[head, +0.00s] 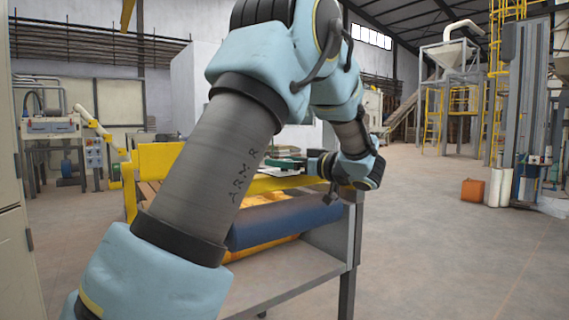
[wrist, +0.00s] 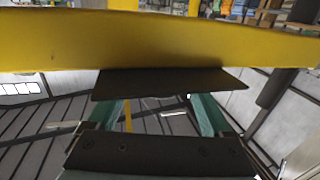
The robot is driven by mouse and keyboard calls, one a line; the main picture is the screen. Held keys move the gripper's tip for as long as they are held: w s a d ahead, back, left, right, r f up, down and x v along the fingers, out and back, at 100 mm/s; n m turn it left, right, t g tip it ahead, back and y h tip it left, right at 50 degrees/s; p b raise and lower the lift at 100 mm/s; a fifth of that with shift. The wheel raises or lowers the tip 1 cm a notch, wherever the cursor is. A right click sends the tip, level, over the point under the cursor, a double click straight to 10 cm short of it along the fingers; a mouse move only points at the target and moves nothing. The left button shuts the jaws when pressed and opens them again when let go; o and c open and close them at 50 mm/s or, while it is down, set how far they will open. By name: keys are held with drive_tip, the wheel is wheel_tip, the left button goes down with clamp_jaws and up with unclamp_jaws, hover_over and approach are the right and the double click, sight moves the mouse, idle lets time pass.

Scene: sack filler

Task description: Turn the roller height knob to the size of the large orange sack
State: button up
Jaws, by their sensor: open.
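My gripper (head: 287,163) is above the yellow-framed machine (head: 160,158) in the head view, at the end of my arm, which reaches across the picture. In the wrist view its two teal fingers (wrist: 158,103) are apart, with no object seen held between them. A dark flat plate (wrist: 170,82) and a broad yellow bar (wrist: 160,38) lie beyond the fingertips. A blue roller (head: 285,221) runs along the machine's front, with orange material (head: 262,245) below it. An orange sack-like block (head: 473,190) stands on the floor at right. I cannot make out the roller height knob in either view.
White upright objects (head: 497,187) stand beside the orange block, near a tall grey column (head: 520,100). A grey lower shelf (head: 285,275) sits under the roller. The floor right of the machine is open. Another machine (head: 50,128) stands at the back left.

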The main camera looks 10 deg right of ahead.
clamp_jaws()
idle(0.7)
